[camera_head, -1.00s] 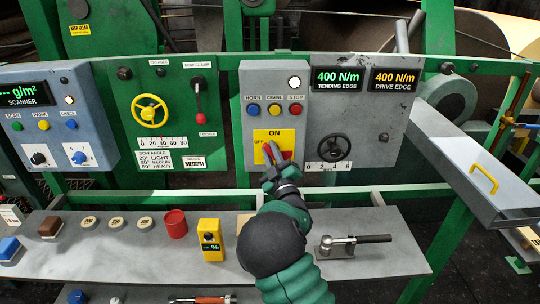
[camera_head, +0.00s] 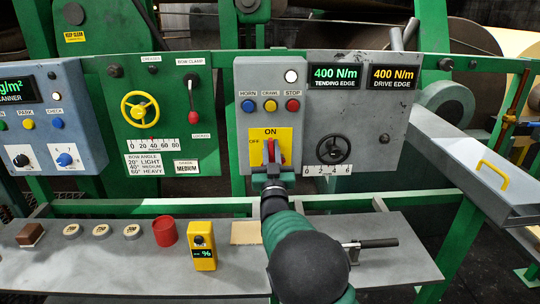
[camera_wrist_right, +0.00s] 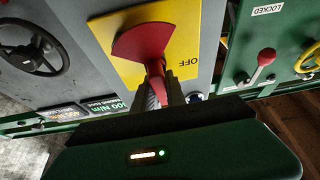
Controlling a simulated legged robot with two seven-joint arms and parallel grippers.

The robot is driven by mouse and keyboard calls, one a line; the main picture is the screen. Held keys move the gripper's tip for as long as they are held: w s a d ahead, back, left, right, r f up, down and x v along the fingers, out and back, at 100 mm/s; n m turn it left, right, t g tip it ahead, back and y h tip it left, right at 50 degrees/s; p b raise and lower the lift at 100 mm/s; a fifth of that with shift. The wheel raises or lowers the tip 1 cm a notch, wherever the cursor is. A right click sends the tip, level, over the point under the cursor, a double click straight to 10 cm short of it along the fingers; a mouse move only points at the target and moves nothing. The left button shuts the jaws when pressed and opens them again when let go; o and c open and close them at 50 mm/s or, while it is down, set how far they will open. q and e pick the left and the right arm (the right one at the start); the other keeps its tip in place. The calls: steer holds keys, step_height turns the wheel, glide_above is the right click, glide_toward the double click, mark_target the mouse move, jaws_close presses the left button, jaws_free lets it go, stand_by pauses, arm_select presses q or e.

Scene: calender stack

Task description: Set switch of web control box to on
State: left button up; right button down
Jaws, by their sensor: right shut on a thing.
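The switch of the web control box is a red handle (camera_head: 274,151) on a yellow plate (camera_head: 285,135) marked ON at the top and OFF at the left. My right gripper (camera_head: 270,158) stands nearly upright at the plate, below the ON mark, and is shut on the handle. In the right wrist view the red fan-shaped switch (camera_wrist_right: 142,41) shows on the yellow plate, with the OFF mark upside down beside it. Its narrow handle (camera_wrist_right: 155,70) runs between my fingers (camera_wrist_right: 164,90). The fingers partly hide the handle in the head view. My left gripper is not in view.
A grey shelf (camera_head: 120,265) below holds a yellow meter (camera_head: 203,250) and a red cup (camera_head: 165,231).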

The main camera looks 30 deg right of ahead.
steer(key=shift+f+m, duration=0.3)
steer(key=c, duration=1.4)
jaws_free()
steer(key=shift+o, duration=0.2)
steer(key=shift+r, duration=0.15)
steer(key=v, duration=1.7)
steer(key=shift+w+a, duration=0.1)
